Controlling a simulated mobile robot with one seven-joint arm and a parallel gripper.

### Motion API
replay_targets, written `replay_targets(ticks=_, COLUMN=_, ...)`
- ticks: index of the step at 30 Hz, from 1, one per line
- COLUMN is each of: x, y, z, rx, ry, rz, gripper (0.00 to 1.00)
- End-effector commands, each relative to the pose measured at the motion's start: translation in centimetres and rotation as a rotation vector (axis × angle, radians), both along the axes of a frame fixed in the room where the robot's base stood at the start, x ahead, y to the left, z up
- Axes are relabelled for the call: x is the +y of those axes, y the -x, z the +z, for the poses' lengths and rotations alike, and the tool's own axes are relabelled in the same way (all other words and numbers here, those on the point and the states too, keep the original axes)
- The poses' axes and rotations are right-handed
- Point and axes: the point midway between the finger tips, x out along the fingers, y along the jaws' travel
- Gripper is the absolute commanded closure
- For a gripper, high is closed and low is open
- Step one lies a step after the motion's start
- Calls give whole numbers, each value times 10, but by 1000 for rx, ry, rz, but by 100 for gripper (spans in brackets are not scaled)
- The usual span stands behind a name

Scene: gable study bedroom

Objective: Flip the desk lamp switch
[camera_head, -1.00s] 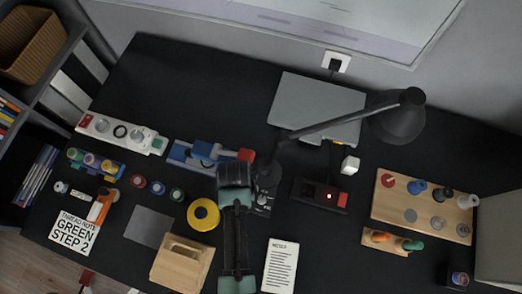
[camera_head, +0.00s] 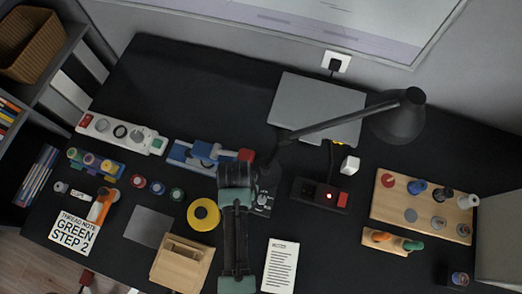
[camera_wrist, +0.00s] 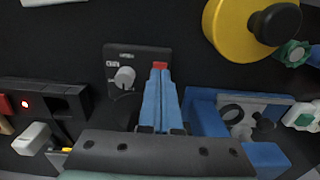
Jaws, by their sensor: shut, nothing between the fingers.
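A dark control plate (camera_head: 262,204) lies near the lamp's base; in the wrist view the plate (camera_wrist: 117,57) carries a grey round knob (camera_wrist: 124,77) and a small red part (camera_wrist: 160,65). My gripper (camera_wrist: 159,72) has its blue fingers shut and empty, their tips over the plate at that red part, right of the knob. Contact cannot be told. In the head view my wrist hides the fingers.
A black box (camera_head: 312,193) with a red lit lamp stands right of my arm. A blue clamp-like fixture (camera_head: 183,153) and a yellow reel (camera_head: 203,226) are close on the left. A wooden holder (camera_head: 181,270) and a white note (camera_head: 281,266) flank my arm.

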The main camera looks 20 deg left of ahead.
Motion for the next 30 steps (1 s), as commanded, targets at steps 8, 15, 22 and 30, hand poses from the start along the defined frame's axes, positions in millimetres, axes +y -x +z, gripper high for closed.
replay_targets(ticks=8, x=0, y=0, z=-4, rx=0, ry=0, rz=0, gripper=100)
replay_targets(ticks=15, x=0, y=0, z=-8, rx=0, ry=0, rz=0, gripper=100)
replay_targets(ticks=22, x=0, y=0, z=-12, rx=0, ry=0, rz=0, gripper=100)
replay_targets(ticks=30, x=0, y=0, z=-16, rx=0, ry=0, rz=0, gripper=100)
